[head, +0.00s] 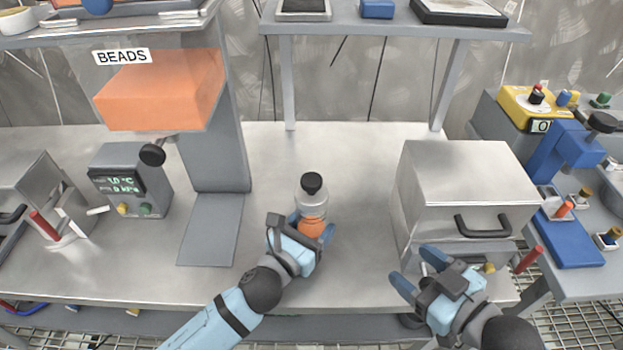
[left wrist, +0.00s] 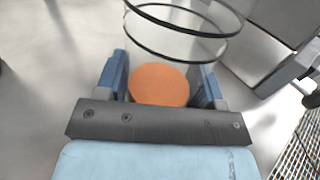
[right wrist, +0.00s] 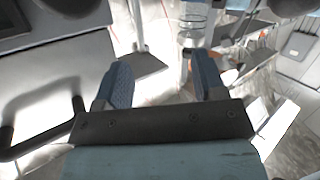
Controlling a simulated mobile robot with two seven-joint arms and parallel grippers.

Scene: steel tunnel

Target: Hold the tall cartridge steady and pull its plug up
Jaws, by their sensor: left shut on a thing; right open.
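The tall cartridge (head: 313,207) stands upright on the steel bench, with a clear upper part, an orange lower part and a black plug (head: 311,183) on top. My left gripper (head: 313,232) is shut on the cartridge's orange lower part. In the right wrist view the cartridge (right wrist: 192,30) shows beyond the open fingers (right wrist: 158,85).
A metal box with a black handle (head: 467,190) stands right of the cartridge, close to my right gripper. An orange BEADS hopper (head: 165,88) and a display unit (head: 130,182) are at left. A raised shelf (head: 390,22) spans behind. The bench around the cartridge is clear.

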